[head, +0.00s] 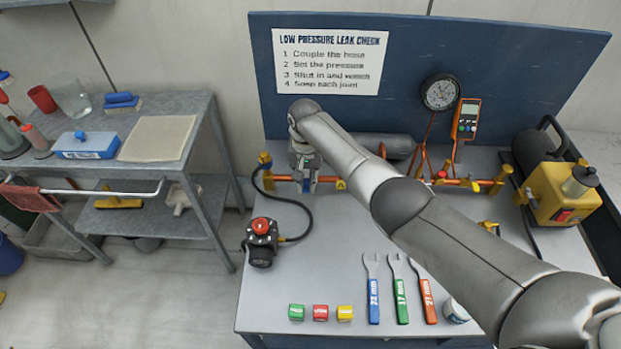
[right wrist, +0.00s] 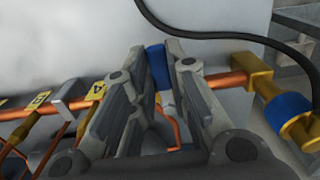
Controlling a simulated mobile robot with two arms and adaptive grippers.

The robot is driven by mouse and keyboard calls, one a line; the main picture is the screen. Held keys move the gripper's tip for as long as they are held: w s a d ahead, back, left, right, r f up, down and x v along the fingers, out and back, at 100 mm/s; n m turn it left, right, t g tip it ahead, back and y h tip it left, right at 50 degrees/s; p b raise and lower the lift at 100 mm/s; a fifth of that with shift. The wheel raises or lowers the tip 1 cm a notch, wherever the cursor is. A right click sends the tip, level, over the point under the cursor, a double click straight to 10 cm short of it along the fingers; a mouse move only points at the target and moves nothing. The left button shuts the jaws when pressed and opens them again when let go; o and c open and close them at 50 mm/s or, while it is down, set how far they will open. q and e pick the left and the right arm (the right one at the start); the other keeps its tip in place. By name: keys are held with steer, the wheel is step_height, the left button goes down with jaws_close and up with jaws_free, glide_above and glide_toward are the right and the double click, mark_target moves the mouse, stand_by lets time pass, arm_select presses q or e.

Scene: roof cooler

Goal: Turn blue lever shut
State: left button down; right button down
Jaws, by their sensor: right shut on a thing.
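The blue lever (right wrist: 157,68) shows between the fingers of my right gripper (right wrist: 172,75) in the right wrist view. The gripper is shut on it. The lever stands at the copper pipe (right wrist: 226,80), close to the pipe's brass end fitting. In the head view my right gripper (head: 305,184) points down at the left part of the pipe run, and a little blue shows between its fingers. My left gripper is not in view.
A black hose (head: 305,213) runs from the brass end fitting to a regulator with a red knob (head: 261,227). Yellow number tags (right wrist: 96,90) sit along the pipe. A gauge (head: 440,93) is on the blue back panel. Spanners (head: 402,295) and small colored blocks lie at the bench front.

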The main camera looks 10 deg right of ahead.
mark_target(306, 184)
steer(key=shift+w+a+r, duration=0.1)
steer(key=shift+w, duration=0.05)
stand_by(0.4)
steer(key=c, duration=1.4)
jaws_free()
step_height(306, 184, up, 12)
steer(key=shift+f, duration=0.1)
